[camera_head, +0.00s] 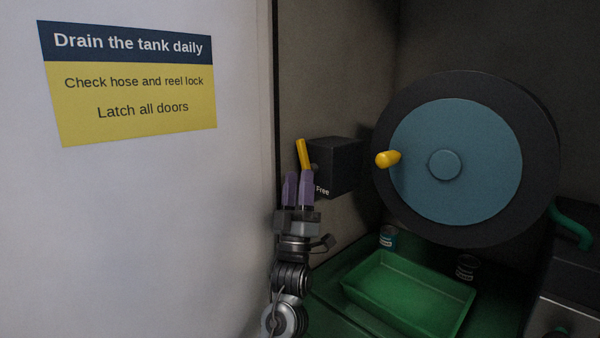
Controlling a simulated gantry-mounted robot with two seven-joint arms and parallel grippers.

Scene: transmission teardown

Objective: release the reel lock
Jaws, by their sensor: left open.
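The reel (510,155) is a large dark disc with a blue face and a yellow crank knob (388,158). Left of it, a black lock box (338,165) is mounted at the wall, with the word "Free" near its lower edge. A yellow lock lever (303,153) sticks up at the box's left side, tilted slightly left. My left gripper (298,176) points up with its purple fingers just below the lever. It is open, and a small gap shows between the fingers. The lever's lower end is partly hidden by the fingers, so I cannot tell if they touch it. My right gripper is not in view.
A green tray (408,318) lies below the reel, with two small cans (388,238) (466,267) behind it. A green hose (572,226) runs at the right beside a dark machine (575,275). A white panel (130,230) with a sign (135,85) fills the left.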

